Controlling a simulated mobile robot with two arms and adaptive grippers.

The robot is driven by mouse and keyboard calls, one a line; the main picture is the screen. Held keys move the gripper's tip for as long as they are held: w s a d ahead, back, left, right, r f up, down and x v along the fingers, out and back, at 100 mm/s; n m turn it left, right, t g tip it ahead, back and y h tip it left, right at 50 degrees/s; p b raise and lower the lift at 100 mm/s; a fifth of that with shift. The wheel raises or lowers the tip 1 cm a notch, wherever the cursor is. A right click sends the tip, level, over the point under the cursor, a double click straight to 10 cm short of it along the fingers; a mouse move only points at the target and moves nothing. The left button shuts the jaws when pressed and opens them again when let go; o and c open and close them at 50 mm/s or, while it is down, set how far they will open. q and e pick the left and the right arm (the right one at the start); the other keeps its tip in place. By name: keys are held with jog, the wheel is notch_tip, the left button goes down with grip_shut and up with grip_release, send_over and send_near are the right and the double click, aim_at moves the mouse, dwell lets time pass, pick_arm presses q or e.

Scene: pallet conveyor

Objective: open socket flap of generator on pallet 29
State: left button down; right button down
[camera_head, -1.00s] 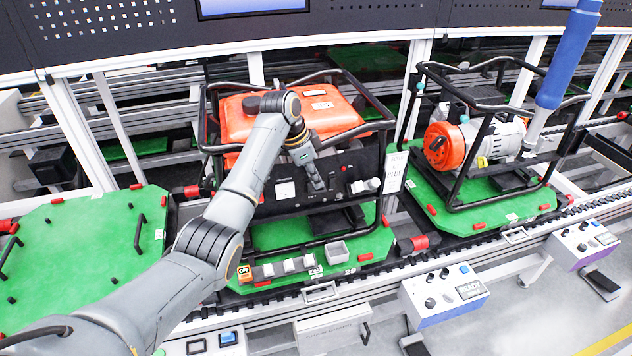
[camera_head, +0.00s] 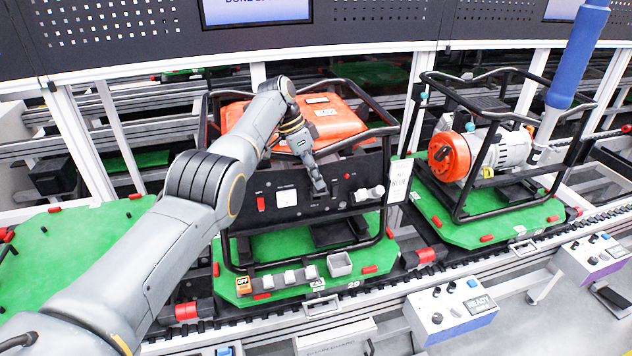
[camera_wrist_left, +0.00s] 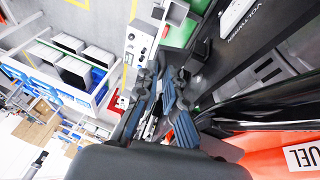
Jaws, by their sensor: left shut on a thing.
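The generator with an orange tank (camera_head: 335,122) stands in a black tube frame on the green pallet marked 29 (camera_head: 290,245). Its black front panel (camera_head: 262,222) carries a red switch, a white meter and light socket covers (camera_head: 370,193) at the right. My left gripper (camera_head: 319,187) is at the middle of this panel, pointing down, with its fingers close together. It is shut on what I take to be the socket flap, which the fingers hide. In the left wrist view the fingers (camera_wrist_left: 160,103) lie beside the dark panel (camera_wrist_left: 250,50). My right gripper is not in view.
A second generator (camera_head: 490,140) in a black frame stands on a green pallet at the right. An empty-looking green pallet (camera_head: 70,245) lies at the left, partly behind my arm. A control box (camera_head: 450,310) stands in front of the conveyor. A blue column (camera_head: 575,60) hangs at upper right.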

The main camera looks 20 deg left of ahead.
pick_arm(q)
jog(key=shift+f, duration=0.1)
dwell(0.3)
jog(key=c, duration=1.5)
grip_release()
jog(key=shift+o, duration=0.2)
